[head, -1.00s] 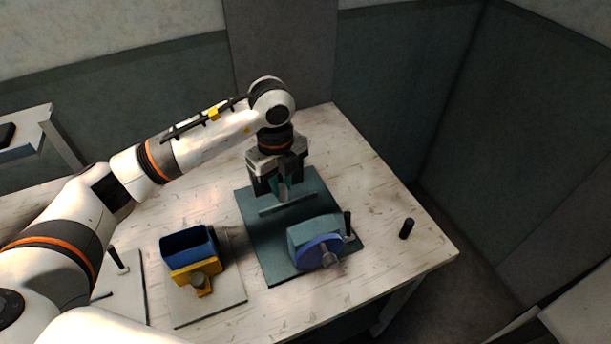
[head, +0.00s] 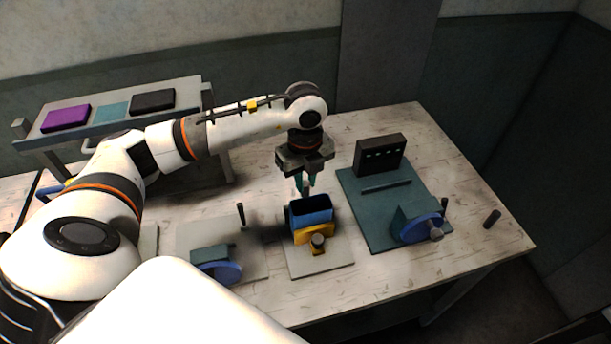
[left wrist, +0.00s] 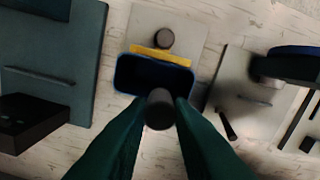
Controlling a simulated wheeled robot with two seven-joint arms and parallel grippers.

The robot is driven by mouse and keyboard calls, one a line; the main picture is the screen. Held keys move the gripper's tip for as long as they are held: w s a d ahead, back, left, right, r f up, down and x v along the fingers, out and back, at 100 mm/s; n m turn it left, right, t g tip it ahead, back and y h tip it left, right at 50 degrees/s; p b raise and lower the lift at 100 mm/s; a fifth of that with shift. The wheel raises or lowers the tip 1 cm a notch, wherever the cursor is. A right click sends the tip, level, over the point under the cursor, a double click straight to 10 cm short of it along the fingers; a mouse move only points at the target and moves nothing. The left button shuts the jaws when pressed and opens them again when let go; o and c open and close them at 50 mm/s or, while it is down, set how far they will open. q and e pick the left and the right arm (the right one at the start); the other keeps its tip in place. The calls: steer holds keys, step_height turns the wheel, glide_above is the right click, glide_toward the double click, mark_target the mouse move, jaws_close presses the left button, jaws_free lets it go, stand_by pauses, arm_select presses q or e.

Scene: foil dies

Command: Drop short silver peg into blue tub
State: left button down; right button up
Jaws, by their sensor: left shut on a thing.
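The blue tub (head: 318,217) stands behind a yellow bracket on a pale plate, its open top facing up. My left gripper (head: 306,188) points down just above the tub, its green fingers closed on the short silver peg. In the left wrist view the peg (left wrist: 160,110) shows end-on as a dark grey round between the fingertips (left wrist: 160,116). It overlaps the near rim of the tub (left wrist: 126,72) there. The peg's lower end and its height over the tub are hard to judge. My right gripper is not in view.
Right of the tub is a teal plate (head: 357,210) with a black slotted block (head: 380,155) and a blue-wheeled device (head: 420,227). A black cylinder (head: 492,219) stands near the right table edge. Another blue-wheeled device (head: 215,264) lies left of the tub.

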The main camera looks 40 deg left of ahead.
mark_target(304, 195)
arm_select(q)
steer(key=f+b, duration=0.2)
steer(key=f, duration=0.1)
steer(key=shift+s+a+f, duration=0.15)
steer(key=shift+s+f, duration=0.05)
steer(key=shift+f, duration=0.35)
steer(key=c, duration=1.2)
jaws_free()
step_height(304, 195, up, 11)
steer(key=shift+r+b, duration=0.1)
steer(key=shift+b, duration=1.1)
steer(key=shift+r, duration=0.45)
